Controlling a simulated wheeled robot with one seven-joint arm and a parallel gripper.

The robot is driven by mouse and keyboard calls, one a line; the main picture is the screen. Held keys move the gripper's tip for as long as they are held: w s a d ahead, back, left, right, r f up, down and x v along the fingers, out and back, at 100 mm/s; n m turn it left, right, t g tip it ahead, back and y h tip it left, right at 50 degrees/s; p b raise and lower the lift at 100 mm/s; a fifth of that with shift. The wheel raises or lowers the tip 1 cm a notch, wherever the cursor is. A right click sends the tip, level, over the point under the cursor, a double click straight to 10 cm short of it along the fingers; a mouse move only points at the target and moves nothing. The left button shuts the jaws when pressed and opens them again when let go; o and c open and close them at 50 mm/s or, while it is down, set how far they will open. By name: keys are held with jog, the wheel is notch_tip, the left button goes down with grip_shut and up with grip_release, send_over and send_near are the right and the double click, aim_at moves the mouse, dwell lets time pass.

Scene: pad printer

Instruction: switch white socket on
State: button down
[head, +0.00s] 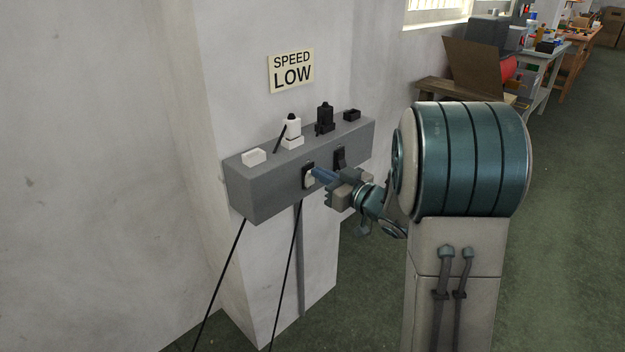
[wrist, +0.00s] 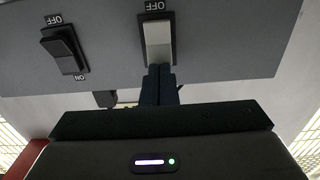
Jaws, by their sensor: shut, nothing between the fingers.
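A grey socket box (head: 268,193) is fixed to the pillar. On its front are a white rocker switch (head: 308,178) and, to its right, a black rocker switch (head: 340,157). The wrist view shows the white rocker (wrist: 158,38) and black rocker (wrist: 62,46) upside down, with OFF labels above them and ON below the black one. My gripper (head: 317,174) is shut and empty, its fingertips (wrist: 160,70) at the white rocker's ON-side end. They seem to touch it and hide its ON label. I cannot tell which way the white rocker is tilted.
On the box top are a white plug (head: 291,129) in a white socket, a black plug (head: 325,116), an empty-looking white socket (head: 253,157) and a black one (head: 352,115). Black cords hang below. A SPEED LOW sign (head: 291,70) is above.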

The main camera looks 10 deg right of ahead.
jog(key=shift+w, duration=0.1)
jog(key=p+v, duration=0.1)
jog(key=v, duration=1.6)
